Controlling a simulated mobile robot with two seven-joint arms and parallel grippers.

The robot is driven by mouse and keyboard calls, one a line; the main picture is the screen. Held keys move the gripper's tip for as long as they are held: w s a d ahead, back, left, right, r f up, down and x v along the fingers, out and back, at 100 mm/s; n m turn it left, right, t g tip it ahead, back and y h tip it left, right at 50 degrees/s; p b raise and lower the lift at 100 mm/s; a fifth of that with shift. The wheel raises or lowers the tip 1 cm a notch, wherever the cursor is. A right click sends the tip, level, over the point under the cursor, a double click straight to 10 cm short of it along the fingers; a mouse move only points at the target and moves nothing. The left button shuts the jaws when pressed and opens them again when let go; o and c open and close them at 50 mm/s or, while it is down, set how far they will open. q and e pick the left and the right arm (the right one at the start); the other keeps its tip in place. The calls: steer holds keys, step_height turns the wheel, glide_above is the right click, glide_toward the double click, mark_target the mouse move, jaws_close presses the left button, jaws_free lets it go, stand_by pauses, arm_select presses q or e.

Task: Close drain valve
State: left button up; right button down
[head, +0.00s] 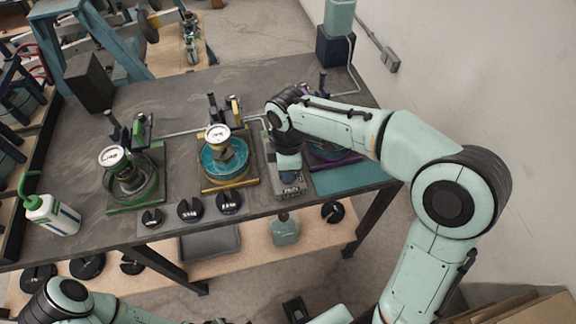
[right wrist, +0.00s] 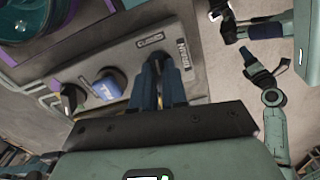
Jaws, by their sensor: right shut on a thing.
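My right gripper (head: 287,178) reaches down at the front right of the table, over a small grey control panel (head: 291,190). In the right wrist view the panel (right wrist: 128,52) carries a black knob (right wrist: 72,98), a blue knob (right wrist: 110,82) and labels too small to read surely. My right gripper's fingers (right wrist: 160,85) are shut on a control at the panel's right side, beside a label plate (right wrist: 183,52). The fingers mostly hide that control, so I cannot tell its shape or position. Part of my left arm (head: 70,295) shows at the lower left; its gripper is not clear.
Gauge-topped vessels stand on the table: one on a green tray (head: 136,210), a teal one (head: 225,160) on a yellow tray. Black slotted weights (head: 190,208) lie along the front edge. A white bottle (head: 52,215) stands at left. A wall (head: 490,75) rises at right.

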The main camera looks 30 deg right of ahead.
arm_select(q)
steer(key=shift+w+r, duration=0.2)
steer(key=shift+r, duration=0.2)
arm_select(e)
steer(key=shift+r+n, duration=0.1)
steer(key=shift+n, duration=0.8)
arm_select(q)
steer(key=shift+p, duration=0.3)
arm_select(e)
steer(key=c, duration=1.2)
jaws_free()
steer(key=shift+o, duration=0.2)
arm_select(q)
steer(key=shift+r, duration=0.1)
steer(key=w+r+p, duration=0.1)
steer(key=r+p, duration=0.1)
steer(key=shift+w+r, duration=0.35)
arm_select(e)
step_height(320, 180, up, 13)
steer(key=shift+r, duration=0.15)
